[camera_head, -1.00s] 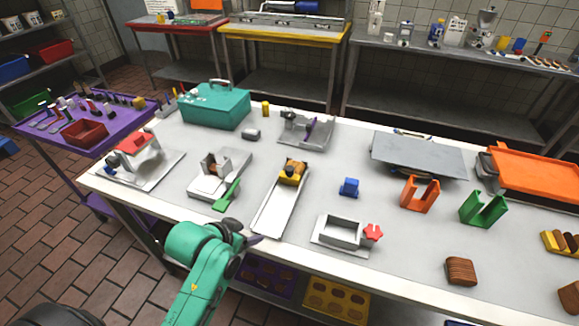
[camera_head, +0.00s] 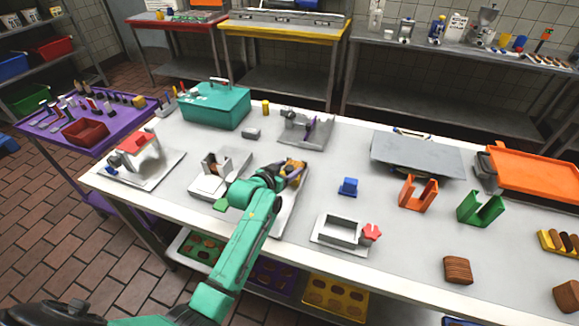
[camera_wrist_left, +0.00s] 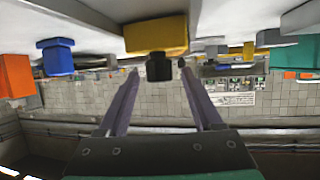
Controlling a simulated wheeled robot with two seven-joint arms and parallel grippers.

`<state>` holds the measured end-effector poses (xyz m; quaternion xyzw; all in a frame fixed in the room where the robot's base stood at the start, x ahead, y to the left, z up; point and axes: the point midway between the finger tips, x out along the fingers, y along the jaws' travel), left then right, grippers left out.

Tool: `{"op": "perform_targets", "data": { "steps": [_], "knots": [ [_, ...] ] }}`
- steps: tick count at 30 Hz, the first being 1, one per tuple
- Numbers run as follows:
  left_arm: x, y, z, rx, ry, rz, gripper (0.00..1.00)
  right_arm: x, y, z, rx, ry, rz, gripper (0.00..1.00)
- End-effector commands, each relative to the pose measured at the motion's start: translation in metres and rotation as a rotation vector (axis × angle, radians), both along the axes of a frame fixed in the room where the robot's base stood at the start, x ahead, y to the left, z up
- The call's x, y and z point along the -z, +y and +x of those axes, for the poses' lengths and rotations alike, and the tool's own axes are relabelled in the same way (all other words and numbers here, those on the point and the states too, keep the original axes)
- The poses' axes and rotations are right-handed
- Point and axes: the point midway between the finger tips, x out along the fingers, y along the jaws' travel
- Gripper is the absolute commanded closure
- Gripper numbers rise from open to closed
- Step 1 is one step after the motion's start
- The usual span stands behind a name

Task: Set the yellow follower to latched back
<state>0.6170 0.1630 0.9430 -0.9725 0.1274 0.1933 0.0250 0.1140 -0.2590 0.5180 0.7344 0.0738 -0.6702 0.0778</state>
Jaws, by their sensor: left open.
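The yellow follower (camera_head: 296,163) sits at the far end of a long white channel (camera_head: 287,218) on the table. My left arm covers much of both in the head view. In the left wrist view, which looks upside down, the follower (camera_wrist_left: 155,36) is a yellow block with a black knob (camera_wrist_left: 159,68) on its near side. My left gripper (camera_wrist_left: 158,72) is open, with one finger on each side of the knob. I cannot tell whether the fingers touch it. The gripper (camera_head: 291,176) is close to the follower in the head view. My right gripper is out of view.
A blue block (camera_head: 348,187) and a white box with a red knob (camera_head: 340,232) are on the right. A teal toolbox (camera_head: 215,106) stands behind.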

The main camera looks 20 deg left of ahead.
Motion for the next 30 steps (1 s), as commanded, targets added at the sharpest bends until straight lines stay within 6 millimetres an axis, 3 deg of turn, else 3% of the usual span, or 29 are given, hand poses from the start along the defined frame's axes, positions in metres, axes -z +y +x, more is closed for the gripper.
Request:
{"op": "perform_targets", "data": {
  "steps": [10,11,15,16,30],
  "knots": [
    [0.0042,-0.0022,0.0088,0.000,0.001,0.001,0.33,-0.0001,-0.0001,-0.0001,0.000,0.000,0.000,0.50],
    [0.0042,-0.0022,0.0087,0.000,0.001,0.001,0.41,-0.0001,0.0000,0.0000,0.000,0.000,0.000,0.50],
    [0.0043,-0.0022,0.0086,0.000,0.001,0.001,0.94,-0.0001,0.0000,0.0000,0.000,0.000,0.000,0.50],
    [0.0044,-0.0020,0.0085,0.000,0.001,0.001,1.00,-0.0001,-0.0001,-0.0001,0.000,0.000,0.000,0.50],
    [0.0046,-0.0019,0.0083,-0.001,0.002,0.002,1.00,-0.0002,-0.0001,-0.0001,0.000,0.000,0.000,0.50]
  ]
}}
